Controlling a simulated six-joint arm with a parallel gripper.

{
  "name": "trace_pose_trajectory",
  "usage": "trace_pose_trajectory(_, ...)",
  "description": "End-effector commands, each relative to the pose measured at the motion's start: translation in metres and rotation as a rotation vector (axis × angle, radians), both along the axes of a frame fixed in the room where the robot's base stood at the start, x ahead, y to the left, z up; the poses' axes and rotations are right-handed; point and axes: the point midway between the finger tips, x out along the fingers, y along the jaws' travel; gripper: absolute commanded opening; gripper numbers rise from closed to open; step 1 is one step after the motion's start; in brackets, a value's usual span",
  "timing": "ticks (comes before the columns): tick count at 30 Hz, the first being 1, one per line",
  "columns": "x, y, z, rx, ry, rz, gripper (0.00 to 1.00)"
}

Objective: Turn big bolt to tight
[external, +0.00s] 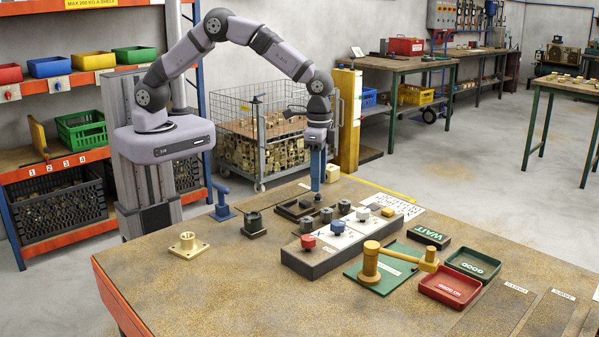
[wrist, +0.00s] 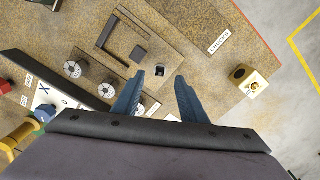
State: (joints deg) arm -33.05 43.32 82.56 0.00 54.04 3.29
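My gripper (wrist: 160,77) points down with its two blue fingers apart and nothing visible between them. In the external view my gripper (external: 318,188) is over the far side of the bench, by a dark fixture plate (external: 292,209). In the wrist view a small dark square-topped piece (wrist: 159,70) shows on the plate just beyond the fingertips; I cannot tell whether it is the big bolt. Grey round-topped pieces (wrist: 73,69) stand in a row beside the plate; they also show in the external view (external: 326,215). No part is clearly marked as the big bolt.
A long grey box with a red knob (external: 308,241) and a blue knob (external: 338,226) lies nearer the camera. A brass flange (external: 188,246) is at left. A brass block (wrist: 247,81) sits near the bench edge. A mallet (external: 400,258) and red tray (external: 450,289) are at right. The front left bench is clear.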

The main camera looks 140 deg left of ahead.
Motion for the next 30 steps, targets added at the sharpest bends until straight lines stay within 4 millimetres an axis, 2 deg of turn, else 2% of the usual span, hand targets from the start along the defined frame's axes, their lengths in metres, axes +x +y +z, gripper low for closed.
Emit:
trace_pose_trajectory(6,0.001,0.0,0.026,0.001,-0.003,0.0,0.39)
trace_pose_trajectory(9,0.0,0.0,0.032,0.0,-0.001,0.0,0.39)
trace_pose_trajectory(25,0.0,0.0,0.036,0.0,0.0,0.0,0.39)
trace_pose_trajectory(30,-0.002,-0.022,0.052,0.001,-0.001,-0.033,0.39)
